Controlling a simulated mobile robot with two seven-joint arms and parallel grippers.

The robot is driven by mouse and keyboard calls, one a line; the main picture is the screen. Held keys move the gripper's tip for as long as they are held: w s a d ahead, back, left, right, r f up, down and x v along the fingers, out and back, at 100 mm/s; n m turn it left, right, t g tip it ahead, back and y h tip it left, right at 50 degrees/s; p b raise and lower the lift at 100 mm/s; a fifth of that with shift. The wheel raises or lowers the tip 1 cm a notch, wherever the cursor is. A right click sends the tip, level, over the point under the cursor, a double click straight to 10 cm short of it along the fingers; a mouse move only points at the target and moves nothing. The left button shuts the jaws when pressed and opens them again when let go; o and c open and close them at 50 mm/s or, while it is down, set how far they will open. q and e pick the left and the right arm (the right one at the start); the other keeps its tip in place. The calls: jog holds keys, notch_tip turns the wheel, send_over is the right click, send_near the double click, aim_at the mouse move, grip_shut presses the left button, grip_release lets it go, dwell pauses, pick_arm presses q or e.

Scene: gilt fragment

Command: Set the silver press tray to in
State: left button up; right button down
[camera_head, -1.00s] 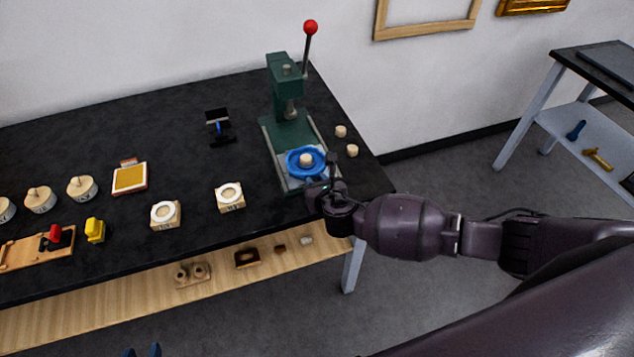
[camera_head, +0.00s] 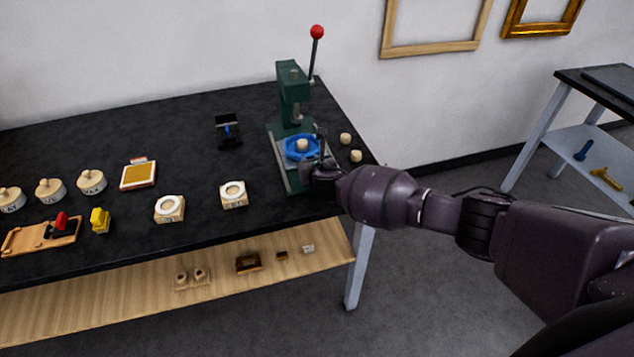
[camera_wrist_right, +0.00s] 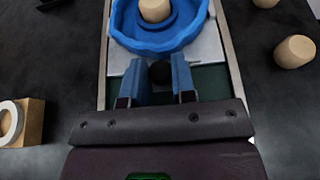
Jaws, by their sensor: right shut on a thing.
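The green press (camera_head: 291,82) stands at the right end of the black table, its red-knobbed lever raised. Its silver tray (camera_head: 313,158) lies on the rails of the press base and carries a blue scalloped dish (camera_head: 288,150) with a pale wooden piece (camera_head: 302,145) in it. In the wrist view the silver tray (camera_wrist_right: 207,50) lies just beyond my right gripper (camera_wrist_right: 160,78), whose fingers are closed around a small dark knob (camera_wrist_right: 160,72) at the tray's front edge. Green base shows between the rails on the near side. My right gripper (camera_head: 318,172) partly hides the tray's front in the head view.
Two small wooden pieces (camera_head: 345,138) stand right of the press. Labelled round-recess blocks (camera_head: 233,195), a gold pad (camera_head: 139,175) and a black stand (camera_head: 228,131) are to the left. A wooden shelf (camera_head: 225,277) runs below the tabletop.

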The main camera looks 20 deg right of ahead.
aim_at(307, 154)
jog(key=w, duration=0.1)
jog(key=w+b, duration=0.1)
jog(key=w, duration=0.1)
jog(key=w+b, duration=0.1)
jog(key=w, duration=0.1)
jog(key=shift+a+f, duration=0.1)
jog(key=shift+f, duration=0.2)
jog(key=shift+w+r, duration=0.15)
jog(key=shift+w, duration=0.3)
pick_arm(q)
jog(key=f, duration=0.2)
jog(key=shift+w+f, duration=0.2)
jog(key=shift+f, duration=0.15)
pick_arm(e)
jog(key=shift+r, duration=0.2)
jog(key=c, duration=1.4)
grip_release()
jog(key=o, duration=0.4)
jog(key=shift+w+f, duration=0.1)
jog(key=shift+w, duration=0.1)
pick_arm(q)
jog(key=shift+s+f, duration=0.15)
jog(key=shift+f, duration=0.05)
